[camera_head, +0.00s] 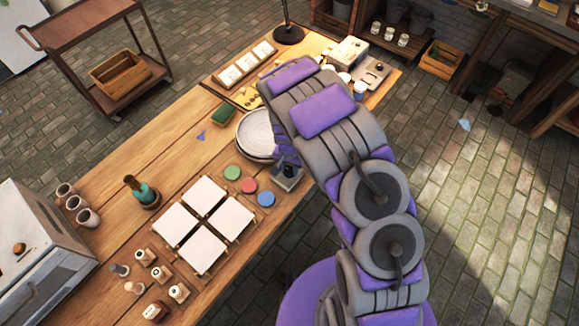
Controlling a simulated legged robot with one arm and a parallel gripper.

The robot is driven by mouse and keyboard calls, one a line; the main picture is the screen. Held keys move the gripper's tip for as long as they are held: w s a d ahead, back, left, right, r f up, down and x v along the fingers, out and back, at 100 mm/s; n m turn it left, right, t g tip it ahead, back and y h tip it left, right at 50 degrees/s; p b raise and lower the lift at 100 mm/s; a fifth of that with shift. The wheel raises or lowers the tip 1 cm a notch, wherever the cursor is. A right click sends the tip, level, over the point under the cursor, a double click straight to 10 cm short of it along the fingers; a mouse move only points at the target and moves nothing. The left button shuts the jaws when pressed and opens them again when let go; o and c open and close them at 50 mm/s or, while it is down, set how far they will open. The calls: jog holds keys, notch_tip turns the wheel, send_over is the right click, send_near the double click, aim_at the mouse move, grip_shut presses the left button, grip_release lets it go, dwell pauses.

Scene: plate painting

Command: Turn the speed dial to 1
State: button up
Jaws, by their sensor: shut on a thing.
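A small grey control box (289,181) sits at the table's right edge, beside a round whitish plate (253,128). My gripper (287,162) points down onto this box and is shut on the speed dial there. The purple fingers cover the dial, so its number and pointer cannot be read. The plate is partly hidden behind my arm. It looks stacked on another round disc.
Green (232,173), red (249,185) and blue (266,199) discs lie close to the box. Several white tiles (203,195) lie nearer. A potted brush holder (146,195), cups (87,217) and a white oven-like box (40,255) stand left.

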aim_at(289, 168)
jog(key=shift+w+a+r, duration=0.1)
jog(key=shift+w+r, duration=0.05)
jog(key=shift+w, duration=0.15)
jog(key=o, duration=1)
jog(key=shift+s, duration=0.15)
jog(key=shift+o, duration=0.2)
notch_tip(289, 168, up, 17)
jog(key=p, duration=0.2)
